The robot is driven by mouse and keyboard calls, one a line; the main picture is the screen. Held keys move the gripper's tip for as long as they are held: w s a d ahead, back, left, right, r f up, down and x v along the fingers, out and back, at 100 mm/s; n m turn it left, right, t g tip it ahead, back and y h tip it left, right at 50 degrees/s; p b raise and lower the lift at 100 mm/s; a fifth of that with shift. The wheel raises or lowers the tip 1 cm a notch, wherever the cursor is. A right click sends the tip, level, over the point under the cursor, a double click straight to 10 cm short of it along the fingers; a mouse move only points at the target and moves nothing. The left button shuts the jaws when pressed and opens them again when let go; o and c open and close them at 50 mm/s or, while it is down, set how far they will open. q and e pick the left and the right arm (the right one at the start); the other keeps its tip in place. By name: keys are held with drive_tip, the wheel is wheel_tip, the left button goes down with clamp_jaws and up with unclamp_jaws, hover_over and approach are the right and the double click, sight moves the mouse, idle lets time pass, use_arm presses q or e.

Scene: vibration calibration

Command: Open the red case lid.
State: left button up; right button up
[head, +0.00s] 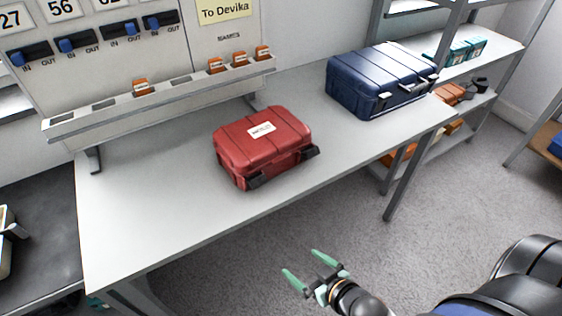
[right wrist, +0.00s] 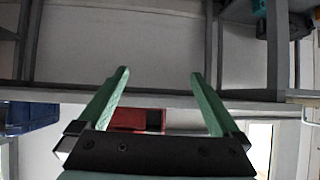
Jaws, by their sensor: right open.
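The red case (head: 262,143) lies flat on the light grey table with its lid shut. It has a white label on top and dark latches (head: 258,180) along its front edge. My right gripper (head: 306,266) is open and empty, in front of the table and over the floor, apart from the case. In the right wrist view, part of the red case (right wrist: 136,119) shows between and behind the open green fingers (right wrist: 160,75). My left gripper is not in view.
A dark blue case (head: 375,80) stands on the table to the right of the red one. A slotted rail (head: 165,95) with several orange tags runs behind it. The table (head: 130,215) is bare left of the red case. Shelves (head: 480,50) stand at the right.

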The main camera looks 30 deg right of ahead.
drive_tip(key=w+d+r+t+b, duration=0.3)
drive_tip(key=w+d+r+t, duration=0.1)
drive_tip(key=w+d+r, duration=0.25)
drive_tip(key=t+y+b, duration=0.1)
drive_tip(key=t, duration=0.2)
approach(283, 160)
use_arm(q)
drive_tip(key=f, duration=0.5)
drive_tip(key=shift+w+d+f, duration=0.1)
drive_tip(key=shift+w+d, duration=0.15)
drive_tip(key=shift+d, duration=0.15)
use_arm(e)
drive_tip(key=w, duration=0.2)
drive_tip(key=w+a, duration=0.1)
drive_tip(key=w, duration=0.5)
drive_tip(key=shift+a, duration=0.15)
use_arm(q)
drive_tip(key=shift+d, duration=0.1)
use_arm(e)
clamp_jaws()
